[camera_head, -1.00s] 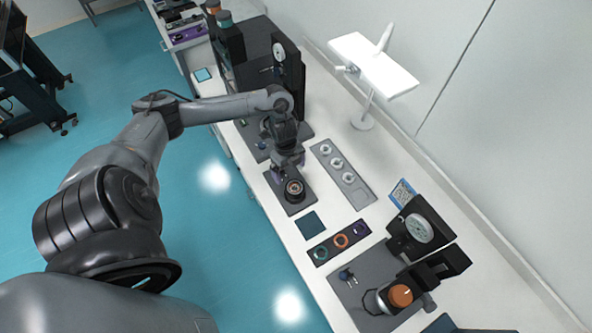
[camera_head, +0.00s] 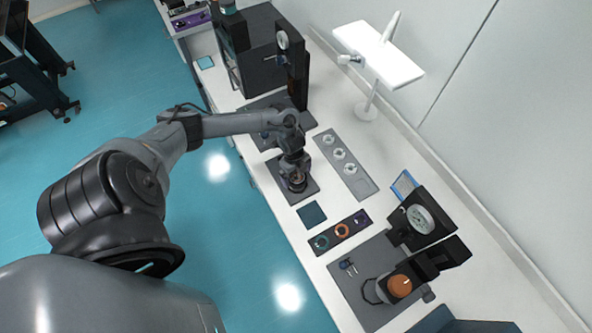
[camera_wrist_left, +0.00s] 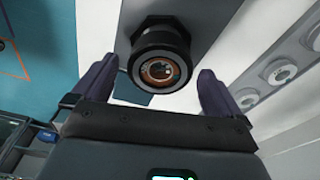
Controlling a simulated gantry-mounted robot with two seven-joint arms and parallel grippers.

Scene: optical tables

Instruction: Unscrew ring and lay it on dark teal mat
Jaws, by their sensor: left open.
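The dark threaded ring (camera_wrist_left: 163,40) sits around a round lens mount with an orange-brown inner rim, in the left wrist view. In the head view the mount stands on a grey plate (camera_head: 283,189) and is mostly hidden by my gripper. My left gripper (camera_head: 295,181) is above it, pointing down. In the left wrist view my left gripper (camera_wrist_left: 158,70) is open, its two purple-dark fingers on either side of the mount with visible gaps. The dark teal mat (camera_head: 312,214) lies flat and empty just in front of the plate. My right gripper is not in view.
A grey tray (camera_head: 362,187) with several round sockets lies right of the plate. A dial instrument (camera_head: 419,219) and a white lamp (camera_head: 378,55) stand near the wall.

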